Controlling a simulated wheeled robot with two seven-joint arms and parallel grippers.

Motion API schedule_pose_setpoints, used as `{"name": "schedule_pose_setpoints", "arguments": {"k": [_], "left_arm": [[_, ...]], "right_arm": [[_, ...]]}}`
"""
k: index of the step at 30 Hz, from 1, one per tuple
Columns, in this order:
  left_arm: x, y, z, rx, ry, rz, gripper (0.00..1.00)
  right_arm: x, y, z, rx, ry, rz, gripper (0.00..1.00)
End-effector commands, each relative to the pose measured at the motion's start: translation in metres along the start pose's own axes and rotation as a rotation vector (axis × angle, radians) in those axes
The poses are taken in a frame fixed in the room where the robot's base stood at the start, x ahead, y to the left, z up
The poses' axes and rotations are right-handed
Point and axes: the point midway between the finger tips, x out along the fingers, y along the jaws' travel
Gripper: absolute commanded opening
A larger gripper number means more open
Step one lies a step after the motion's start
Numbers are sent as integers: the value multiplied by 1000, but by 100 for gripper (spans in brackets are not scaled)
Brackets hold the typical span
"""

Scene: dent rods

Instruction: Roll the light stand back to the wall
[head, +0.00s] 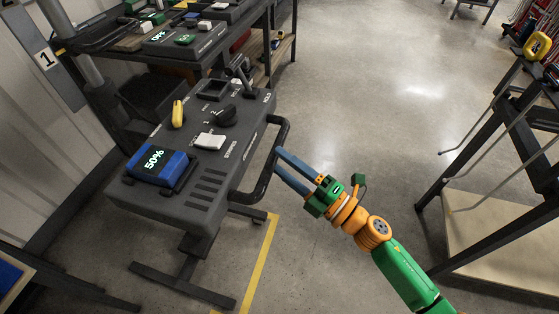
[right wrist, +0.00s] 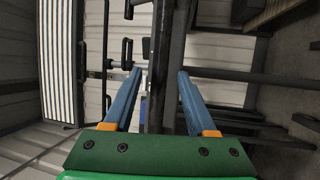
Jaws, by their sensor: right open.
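The light stand appears to be the grey console (head: 215,155) with a blue unit reading 50% (head: 157,166), knobs and switches on its sloped top, standing on a dark frame low on the floor. A black bar handle (head: 275,160) runs along its right side. My right gripper (head: 279,162) is open, with its blue fingertips at this handle. In the right wrist view a dark bar (right wrist: 166,60) passes between the two fingers (right wrist: 159,73); contact cannot be told. A white ribbed panel (right wrist: 60,60) shows at the left there. My left gripper is not in view.
A pale panelled wall (head: 35,130) with a "1" sign is at the left. A dark shelf bench (head: 215,35) with devices stands behind the console. A yellow floor line (head: 262,255) runs beside the stand. A black frame rack (head: 500,130) stands right; the middle floor is clear.

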Motion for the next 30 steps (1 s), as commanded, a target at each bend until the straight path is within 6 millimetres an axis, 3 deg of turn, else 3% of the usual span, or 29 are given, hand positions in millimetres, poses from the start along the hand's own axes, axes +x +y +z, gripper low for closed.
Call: {"name": "schedule_pose_setpoints", "arguments": {"k": [5,13,19,30], "left_arm": [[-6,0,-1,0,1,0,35],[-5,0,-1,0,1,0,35],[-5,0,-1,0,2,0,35],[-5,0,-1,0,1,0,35]], "right_arm": [[26,2,1,2,-3,1,57],[29,-1,1,4,-4,-2,57],[29,-1,1,5,-4,-2,3],[28,-1,1,6,-4,-2,0]]}}
